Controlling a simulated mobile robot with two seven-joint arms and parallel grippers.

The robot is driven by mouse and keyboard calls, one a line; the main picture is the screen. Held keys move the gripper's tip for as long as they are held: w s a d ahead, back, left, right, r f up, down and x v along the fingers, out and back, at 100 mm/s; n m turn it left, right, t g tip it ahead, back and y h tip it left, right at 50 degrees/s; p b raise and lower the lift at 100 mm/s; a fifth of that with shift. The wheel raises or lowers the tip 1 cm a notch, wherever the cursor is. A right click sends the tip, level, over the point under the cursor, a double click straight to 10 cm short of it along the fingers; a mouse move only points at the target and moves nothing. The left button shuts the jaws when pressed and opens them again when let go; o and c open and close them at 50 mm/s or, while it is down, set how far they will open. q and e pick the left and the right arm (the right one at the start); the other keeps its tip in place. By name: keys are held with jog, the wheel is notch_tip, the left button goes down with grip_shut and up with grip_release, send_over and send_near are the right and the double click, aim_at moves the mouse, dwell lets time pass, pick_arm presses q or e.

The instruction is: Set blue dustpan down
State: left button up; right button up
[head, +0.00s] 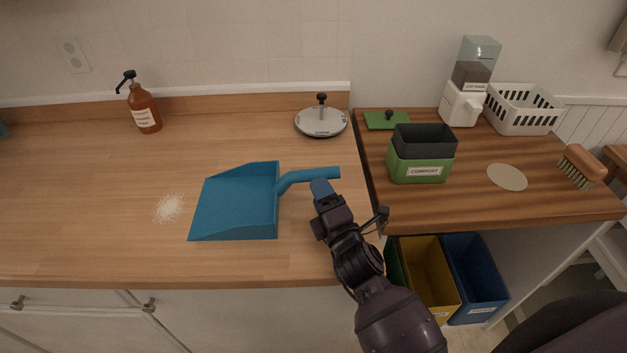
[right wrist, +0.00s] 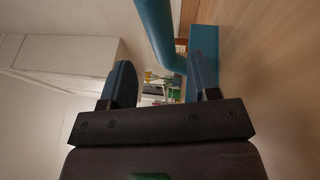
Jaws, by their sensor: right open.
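The blue dustpan (head: 235,207) lies on the wooden counter, left of my right gripper, its handle (head: 308,175) pointing right. My right gripper (head: 322,190) is at the handle's end, and in the head view its tip overlaps or meets the handle; contact cannot be told. In the right wrist view the two fingers of the right gripper (right wrist: 163,78) stand apart with nothing between them. The blue handle (right wrist: 158,30) passes just beyond the fingertips. My left gripper is not in view.
White powder (head: 169,208) lies left of the dustpan. A soap bottle (head: 144,108) and a round lid (head: 321,121) stand at the back. A green compost bin (head: 420,170) and a brush (head: 580,167) are on the right counter. Counter in front of the powder is clear.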

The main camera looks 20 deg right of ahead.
jog(key=s, duration=0.5)
jog(key=shift+s+d+f, duration=0.25)
jog(key=shift+f, duration=0.15)
